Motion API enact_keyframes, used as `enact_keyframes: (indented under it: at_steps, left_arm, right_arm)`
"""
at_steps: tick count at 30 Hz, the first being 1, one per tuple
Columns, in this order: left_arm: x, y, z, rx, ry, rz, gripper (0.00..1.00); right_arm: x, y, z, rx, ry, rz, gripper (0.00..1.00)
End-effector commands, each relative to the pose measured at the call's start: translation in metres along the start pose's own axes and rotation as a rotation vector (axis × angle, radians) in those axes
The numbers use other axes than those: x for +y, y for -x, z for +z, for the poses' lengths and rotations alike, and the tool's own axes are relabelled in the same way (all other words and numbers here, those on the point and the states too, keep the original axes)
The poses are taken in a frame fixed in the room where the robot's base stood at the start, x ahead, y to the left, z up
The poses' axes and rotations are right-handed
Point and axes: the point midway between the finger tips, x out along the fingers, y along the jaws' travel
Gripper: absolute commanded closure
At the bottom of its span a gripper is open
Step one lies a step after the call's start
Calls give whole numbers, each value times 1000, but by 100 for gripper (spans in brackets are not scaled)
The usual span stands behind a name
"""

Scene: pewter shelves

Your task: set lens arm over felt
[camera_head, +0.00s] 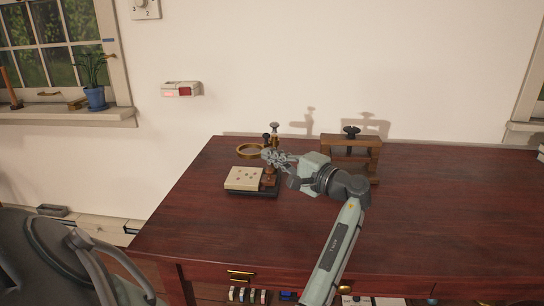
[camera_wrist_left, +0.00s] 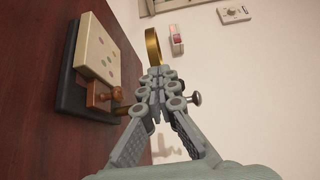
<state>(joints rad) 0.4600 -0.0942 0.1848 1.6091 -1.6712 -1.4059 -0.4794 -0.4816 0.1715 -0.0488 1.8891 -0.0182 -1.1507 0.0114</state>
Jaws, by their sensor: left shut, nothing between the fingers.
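A cream felt-like pad with small coloured dots (camera_head: 244,177) lies on a dark base (camera_head: 252,193); it also shows in the left wrist view (camera_wrist_left: 97,48). The lens arm itself is mostly hidden by the gripper.
A wooden frame with a dark knob (camera_head: 350,140) stands on the dark red table (camera_head: 450,205), behind my left arm. The table's right side is clear. The wall is close behind, with a small box with a red front (camera_head: 182,90) on it.

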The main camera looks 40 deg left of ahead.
Motion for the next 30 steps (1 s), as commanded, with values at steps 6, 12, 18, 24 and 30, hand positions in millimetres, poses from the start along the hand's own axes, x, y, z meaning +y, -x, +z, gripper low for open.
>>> enact_keyframes:
  at_steps: [6,12,18,24,30]
  left_arm:
    - [0,7,1,-4,0,1,100]
    - [0,44,0,1,0,1,100]
    - [0,87,-1,2,0,1,100]
    - [0,114,0,0,-1,0,100]
    - [0,121,0,0,0,-1,100]
  right_arm:
    - [1,2,-3,5,1,2,61]
    - [0,1,-1,2,1,1,61]
    - [0,1,-1,1,1,0,61]
    - [-1,1,0,1,1,-1,61]
    - [-1,1,0,0,1,-1,61]
